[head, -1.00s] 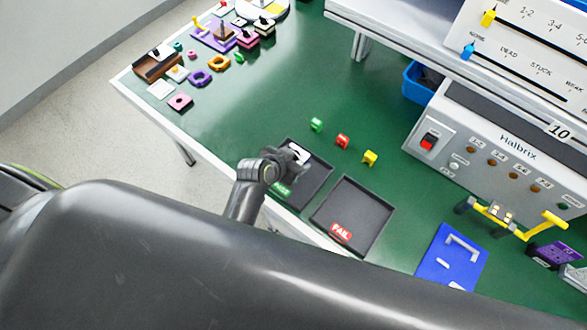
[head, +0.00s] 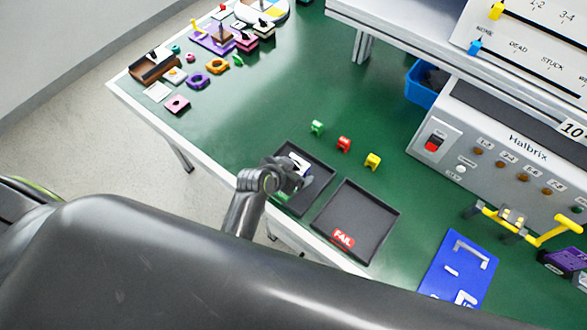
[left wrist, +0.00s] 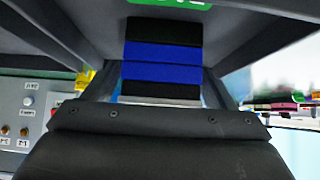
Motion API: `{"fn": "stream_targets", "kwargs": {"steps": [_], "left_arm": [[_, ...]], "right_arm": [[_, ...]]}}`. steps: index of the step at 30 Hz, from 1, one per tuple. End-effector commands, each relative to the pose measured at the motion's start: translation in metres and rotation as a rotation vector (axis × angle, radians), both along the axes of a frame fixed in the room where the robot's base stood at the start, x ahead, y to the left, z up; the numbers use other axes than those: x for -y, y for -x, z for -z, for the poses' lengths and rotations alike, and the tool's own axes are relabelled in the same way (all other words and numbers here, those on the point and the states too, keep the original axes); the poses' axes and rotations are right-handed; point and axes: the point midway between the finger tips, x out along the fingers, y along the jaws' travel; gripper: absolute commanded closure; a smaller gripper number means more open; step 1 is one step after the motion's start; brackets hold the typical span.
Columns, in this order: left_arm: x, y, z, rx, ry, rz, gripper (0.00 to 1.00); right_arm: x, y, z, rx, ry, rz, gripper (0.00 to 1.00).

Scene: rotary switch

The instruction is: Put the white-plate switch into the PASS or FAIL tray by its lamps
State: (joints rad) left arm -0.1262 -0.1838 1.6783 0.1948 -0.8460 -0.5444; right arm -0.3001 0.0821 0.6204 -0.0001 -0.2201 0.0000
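My left gripper (head: 293,180) is over the PASS tray (head: 318,190), its fingers pointing into it. The white-plate switch (head: 301,164) is at the fingers, its white plate and some blue showing in the head view. In the left wrist view its black-and-blue banded body (left wrist: 160,62) sits between the fingers, which appear to press on its sides. Whether it touches the tray floor is unclear. The green PASS label (left wrist: 165,3) shows at the top there. The FAIL tray (head: 375,205) is empty, to the right. My right gripper is out of view.
Green, red (head: 343,145) and yellow blocks lie behind the trays. The Halbrix tester (head: 505,145), with a yellow-handled fixture (head: 510,222), stands at the right. A blue board (head: 455,265) lies in front of it. Several parts lie at the far left.

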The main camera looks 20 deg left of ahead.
Motion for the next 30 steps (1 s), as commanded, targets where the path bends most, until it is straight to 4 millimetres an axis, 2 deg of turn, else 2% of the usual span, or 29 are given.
{"fn": "stream_targets", "kwargs": {"steps": [11, 17, 30], "left_arm": [[-0.001, 0.001, -0.005, 0.0, -0.001, -0.001, 0.2], [-0.005, 0.012, -0.021, 0.0, 0.001, -0.001, 0.2], [-0.018, 0.05, -0.061, -0.002, -0.001, 0.0, 0.2]], "right_arm": [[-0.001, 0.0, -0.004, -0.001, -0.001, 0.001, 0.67], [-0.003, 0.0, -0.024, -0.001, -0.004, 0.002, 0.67], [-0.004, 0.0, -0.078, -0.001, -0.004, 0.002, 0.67]]}}
